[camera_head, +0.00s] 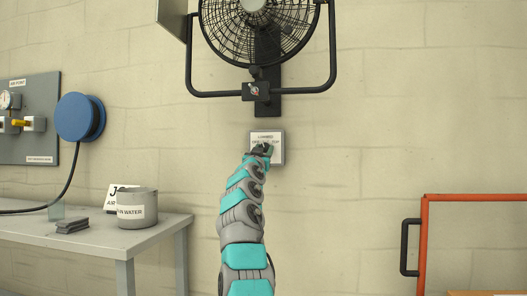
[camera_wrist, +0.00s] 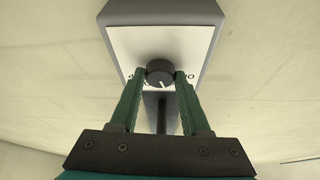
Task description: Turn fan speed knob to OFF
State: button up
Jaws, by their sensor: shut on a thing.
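The fan speed knob (camera_wrist: 160,70) is small, round and dark grey, with a white mark pointing down and slightly right in the wrist view. It sits on the white face (camera_wrist: 205,42) of a grey wall box. The box also shows in the head view (camera_head: 278,155), below the fan (camera_head: 255,22), its label partly covered by my arm. My gripper (camera_wrist: 160,75) is shut on the knob, one green finger on each side. It reaches the box in the head view (camera_head: 262,149). The fingers hide part of the knob's printed markings.
A blue hose reel (camera_head: 80,117) and a grey panel (camera_head: 30,135) are on the wall at left. A grey table (camera_head: 75,240) below holds a pot (camera_head: 137,208). The wall around the box is clear.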

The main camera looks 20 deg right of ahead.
grip_shut()
jog(key=shift+f+n+t+b, duration=0.1)
jog(key=shift+n+t+b, duration=0.25)
jog(key=shift+n, duration=0.25)
jog(key=shift+s+d+n+y+b, duration=0.1)
jog(key=shift+n+y+b, duration=0.2)
jog(key=shift+n+y, duration=0.4)
jog(key=n+t+y, duration=0.1)
jog(key=n, duration=0.2)
jog(key=shift+d+n, duration=0.1)
jog(key=shift+n, duration=0.3)
jog(key=n+y, duration=0.1)
jog(key=n+y+p, duration=0.1)
jog(key=n, duration=0.1)
jog(key=shift+s+r+t, duration=0.1)
jog(key=shift+r+t, duration=0.15)
jog(key=shift+n+y+p, duration=0.55)
jog(key=shift+n+y, duration=0.05)
jog(key=shift+n, duration=0.5)
jog(key=shift+f, duration=0.1)
